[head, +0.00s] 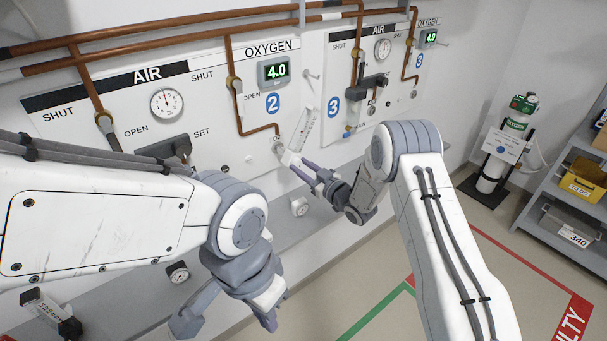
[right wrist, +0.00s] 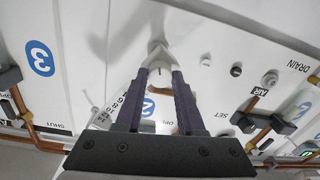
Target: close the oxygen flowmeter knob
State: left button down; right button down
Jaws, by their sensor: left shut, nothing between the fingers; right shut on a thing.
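The oxygen panel (head: 240,105) marked 2 is on the wall, with a display (head: 273,71) reading 4.0. The flowmeter, a clear scaled tube (head: 303,130), hangs at its lower right. A pale knob (right wrist: 158,60) at the flowmeter sits between the fingertips of my right gripper (right wrist: 160,76) in the right wrist view. My right gripper is shut on it; in the head view the fingers reach the flowmeter's foot and partly hide the knob. My left gripper (head: 262,312) is shut and empty, low in front of the wall rail, away from the flowmeter.
Panel 3 (head: 333,106) with a black valve (head: 372,85) is to the right. The air panel with a gauge (head: 167,103) is left. Copper pipes (head: 200,30) run above. An oxygen cylinder (head: 515,130) and a shelf stand at far right. The floor between is clear.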

jog(key=n+b, duration=0.3)
jog(key=b, duration=0.3)
jog(key=n+b, duration=0.4)
jog(key=b, duration=0.2)
jog(key=n+b, duration=0.4)
jog(key=b, duration=0.2)
jog(key=shift+d+f+h+b, duration=0.1)
jog(key=shift+f+h+b, duration=0.25)
jog(key=shift+h, duration=0.05)
jog(key=n+b, duration=0.5)
jog(key=b, duration=0.3)
jog(key=n+b, duration=0.6)
jog(key=b, duration=0.3)
jog(key=shift+r+t+h, duration=0.15)
jog(key=shift+t+h, duration=0.15)
jog(key=shift+t, duration=0.1)
jog(key=shift+r+n+b, duration=0.2)
jog(key=shift+n+b, duration=1.2)
jog(key=shift+b, duration=0.15)
jog(key=c, duration=0.5)
grip_release()
